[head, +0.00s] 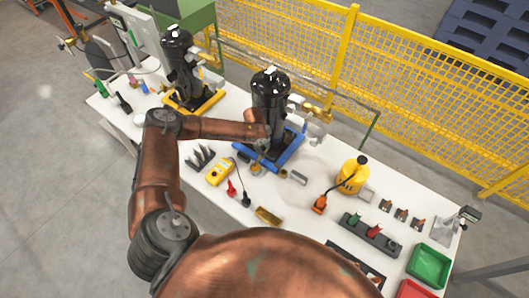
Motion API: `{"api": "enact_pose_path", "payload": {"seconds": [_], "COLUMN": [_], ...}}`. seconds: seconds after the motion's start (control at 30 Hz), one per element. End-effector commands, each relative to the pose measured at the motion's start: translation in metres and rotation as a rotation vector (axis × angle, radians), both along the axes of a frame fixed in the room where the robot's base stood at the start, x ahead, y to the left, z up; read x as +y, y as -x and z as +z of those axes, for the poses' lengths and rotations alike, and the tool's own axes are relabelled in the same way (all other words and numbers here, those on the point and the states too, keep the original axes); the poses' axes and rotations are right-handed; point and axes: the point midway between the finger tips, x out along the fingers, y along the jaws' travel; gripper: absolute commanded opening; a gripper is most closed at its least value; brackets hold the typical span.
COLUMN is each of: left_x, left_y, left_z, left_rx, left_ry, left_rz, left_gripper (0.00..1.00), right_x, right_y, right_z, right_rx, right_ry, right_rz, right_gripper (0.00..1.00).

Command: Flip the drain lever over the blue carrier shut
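The blue carrier (291,150) stands on the white table with a black cylindrical compressor (270,95) upright on it. My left arm reaches in from the left, and my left gripper (262,147) is low at the front left of this compressor, over the carrier's near side. The gripper is small and dark here, so I cannot tell whether its fingers are open or shut or touch anything. The drain lever cannot be made out; the arm and gripper cover part of that area. My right gripper is not in view.
A second black compressor (178,62) stands on a yellow carrier (203,103) to the left. Near the gripper lie a yellow meter (219,172) and a grey cylinder (298,177). A yellow pump (352,175) and a green tray (430,266) are to the right. Yellow mesh fencing (420,80) runs behind the table.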

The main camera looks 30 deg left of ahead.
Motion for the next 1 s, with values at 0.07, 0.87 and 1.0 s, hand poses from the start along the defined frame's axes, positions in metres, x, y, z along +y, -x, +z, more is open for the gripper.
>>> {"api": "enact_pose_path", "payload": {"seconds": [0.07, 0.87, 1.0], "left_x": [-0.001, -0.002, -0.002], "left_y": [-0.002, -0.007, -0.007], "left_z": [-0.013, -0.038, -0.038], "left_rx": [0.002, 0.0, 0.0], "left_ry": [-0.001, 0.0, 0.0], "left_rz": [0.0, 0.0, 0.0], "left_gripper": [0.27, 0.09, 0.0], "right_x": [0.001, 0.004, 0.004], "right_y": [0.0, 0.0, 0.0], "right_z": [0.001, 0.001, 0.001], "right_rx": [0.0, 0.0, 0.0], "right_ry": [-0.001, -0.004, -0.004], "right_rz": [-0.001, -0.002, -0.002], "right_gripper": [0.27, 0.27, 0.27]}}
